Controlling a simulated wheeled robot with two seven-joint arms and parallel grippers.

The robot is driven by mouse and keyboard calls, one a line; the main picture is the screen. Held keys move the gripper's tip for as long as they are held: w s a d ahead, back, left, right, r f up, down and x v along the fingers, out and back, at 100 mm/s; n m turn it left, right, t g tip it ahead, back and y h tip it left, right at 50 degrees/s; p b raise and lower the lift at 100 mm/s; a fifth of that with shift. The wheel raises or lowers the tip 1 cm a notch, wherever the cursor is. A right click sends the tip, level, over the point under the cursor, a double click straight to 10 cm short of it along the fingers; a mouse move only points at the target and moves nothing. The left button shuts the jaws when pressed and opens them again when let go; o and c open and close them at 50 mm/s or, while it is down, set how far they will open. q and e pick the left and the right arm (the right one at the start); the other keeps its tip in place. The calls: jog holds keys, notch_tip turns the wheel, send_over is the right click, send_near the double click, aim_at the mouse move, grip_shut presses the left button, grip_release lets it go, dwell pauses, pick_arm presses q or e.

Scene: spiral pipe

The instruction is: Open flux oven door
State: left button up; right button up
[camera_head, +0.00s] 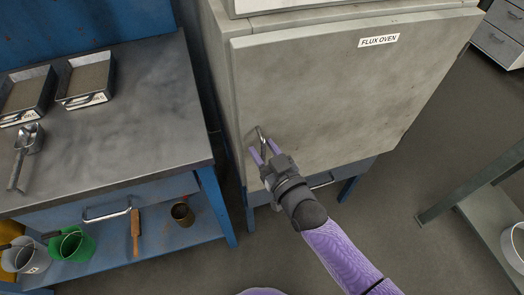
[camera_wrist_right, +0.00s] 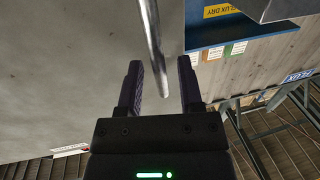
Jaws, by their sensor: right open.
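The flux oven door (camera_head: 340,95) is a large pale grey panel with a "FLUX OVEN" label (camera_head: 379,40) near its top right. It looks shut. Its metal bar handle (camera_head: 262,140) is at the lower left of the door. My right gripper (camera_head: 264,153) is at the handle with its two fingers apart. In the right wrist view the handle bar (camera_wrist_right: 157,50) comes down from the top, and its end shows between the open fingers of the gripper (camera_wrist_right: 160,90). I cannot tell whether they touch it. My left gripper is not in view.
A blue workbench with a grey top (camera_head: 120,120) stands left of the oven, holding metal trays (camera_head: 86,78) and a scoop (camera_head: 28,140). Its lower shelf holds a green bucket (camera_head: 72,245) and a can (camera_head: 182,213). Open floor (camera_head: 400,185) lies right of the oven.

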jog(key=shift+w+a, duration=0.15)
jog(key=shift+w, duration=0.05)
grip_shut()
dwell(0.3)
dwell(0.3)
dwell(0.5)
